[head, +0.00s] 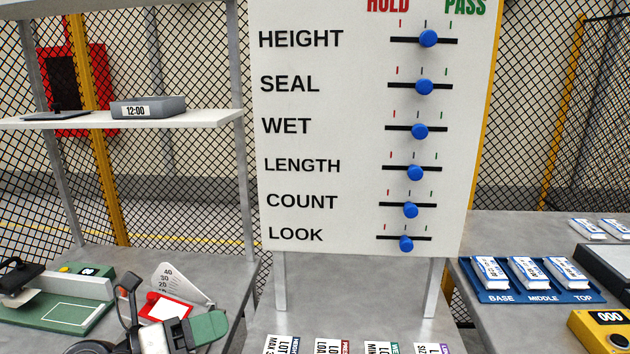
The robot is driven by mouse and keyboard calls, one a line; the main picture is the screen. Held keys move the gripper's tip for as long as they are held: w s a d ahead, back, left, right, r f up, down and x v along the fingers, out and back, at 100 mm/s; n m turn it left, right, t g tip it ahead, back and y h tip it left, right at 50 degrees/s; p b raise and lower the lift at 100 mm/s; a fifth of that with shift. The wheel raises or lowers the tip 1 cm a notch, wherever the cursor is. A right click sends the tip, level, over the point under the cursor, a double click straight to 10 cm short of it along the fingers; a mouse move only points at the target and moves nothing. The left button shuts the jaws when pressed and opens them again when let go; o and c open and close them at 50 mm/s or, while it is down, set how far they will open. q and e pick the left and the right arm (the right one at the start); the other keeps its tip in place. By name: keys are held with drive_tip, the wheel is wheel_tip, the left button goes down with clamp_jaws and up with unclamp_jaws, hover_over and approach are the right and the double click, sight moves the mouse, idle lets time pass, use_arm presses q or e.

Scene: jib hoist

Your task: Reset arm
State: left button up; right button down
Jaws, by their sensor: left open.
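My left gripper (168,318) is low at the left, over the grey bench beside the inspection board. It is open, and I see nothing held in it. Its lower part is cut off by the picture's bottom edge. My right gripper is not in view.
The white board (350,150) has several blue sliders, each near its middle mark. A blue tray (500,294) holds white packs at right, near a yellow counter (602,328).

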use_arm(q)
drive_tip(key=s+a+f+n+t+y, duration=0.1)
drive_tip(key=a+f+n+t+y, duration=0.25)
drive_tip(key=n+y, duration=0.45)
drive_tip(key=s+a+f+n+t+y, duration=0.2)
drive_tip(key=f+n+y, duration=0.2)
drive_tip(key=n, duration=0.9)
drive_tip(key=s+a+f+n+t+y, duration=0.1)
drive_tip(key=a+f+n+t+y, duration=0.3)
drive_tip(key=n, duration=0.6)
drive_tip(key=s+d+f+n+g, duration=0.2)
drive_tip(key=s+f+n+g, duration=0.1)
drive_tip(key=s+f+g, duration=0.55)
drive_tip(key=s+d+f+n+g, duration=0.25)
drive_tip(key=s+f+g, duration=0.3)
drive_tip(key=s, duration=0.55)
wheel_tip(320, 180, down, 22)
drive_tip(key=g+p, duration=0.2)
drive_tip(key=s+a+f+g+p, duration=0.1)
drive_tip(key=s+a+f+p, duration=0.1)
drive_tip(key=s+f, duration=1.3)
drive_tip(key=shift+s+a+f, duration=0.15)
drive_tip(key=shift+s+a, duration=0.35)
drive_tip(key=shift+s, duration=0.35)
